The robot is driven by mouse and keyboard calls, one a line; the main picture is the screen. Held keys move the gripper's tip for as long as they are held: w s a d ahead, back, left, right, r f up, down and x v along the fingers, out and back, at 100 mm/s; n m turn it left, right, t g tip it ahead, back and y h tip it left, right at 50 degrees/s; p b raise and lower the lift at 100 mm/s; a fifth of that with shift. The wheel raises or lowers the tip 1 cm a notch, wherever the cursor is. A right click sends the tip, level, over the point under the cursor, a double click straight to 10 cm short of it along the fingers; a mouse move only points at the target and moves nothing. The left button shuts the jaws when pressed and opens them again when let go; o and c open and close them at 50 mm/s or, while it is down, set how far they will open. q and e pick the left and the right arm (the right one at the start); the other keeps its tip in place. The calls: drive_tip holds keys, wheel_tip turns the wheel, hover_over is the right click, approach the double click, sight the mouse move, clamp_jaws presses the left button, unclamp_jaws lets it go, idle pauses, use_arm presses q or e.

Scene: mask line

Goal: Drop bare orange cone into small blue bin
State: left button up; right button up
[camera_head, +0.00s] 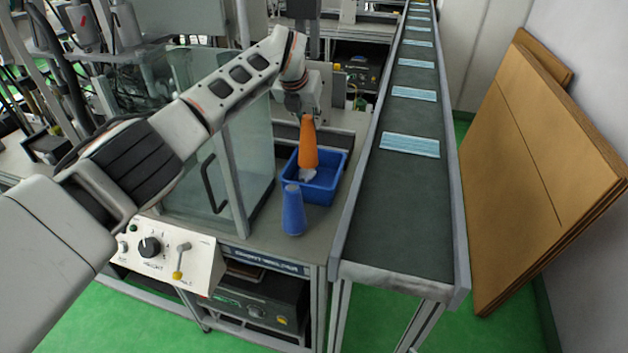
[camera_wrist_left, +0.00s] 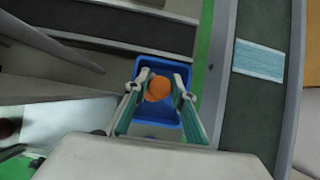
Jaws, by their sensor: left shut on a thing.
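The bare orange cone (camera_head: 308,143) is held upright by its narrow top in my left gripper (camera_head: 301,105). The gripper is shut on it. In the left wrist view the cone (camera_wrist_left: 158,88) shows as a round orange shape between the two fingers of the gripper (camera_wrist_left: 160,92). The small blue bin (camera_head: 327,188) stands on the bench, and the cone is over it in the head view; how high its lower end is I cannot tell. The bin (camera_wrist_left: 150,62) also lies behind the cone in the wrist view. A white thing is partly visible in the bin. My right gripper is not in view.
A blue cone (camera_head: 293,211) stands on the bench just in front of the bin. A conveyor (camera_head: 385,215) with several light-blue masks runs along the right. A glass enclosure (camera_head: 208,170) stands left of the bin, with a control box (camera_head: 165,254) in front. Cardboard sheets (camera_head: 530,165) lean at the right.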

use_arm(q)
drive_tip(key=shift+f, duration=0.3)
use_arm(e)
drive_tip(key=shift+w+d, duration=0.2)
use_arm(q)
drive_tip(key=o, duration=1.2)
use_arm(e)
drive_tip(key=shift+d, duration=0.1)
use_arm(q)
drive_tip(key=shift+s+a+r, duration=0.1)
drive_tip(key=shift+s+r, duration=0.1)
drive_tip(key=shift+r, duration=0.35)
drive_tip(key=v, duration=1)
drive_tip(key=shift+s+r, duration=0.25)
drive_tip(key=shift+s, duration=0.1)
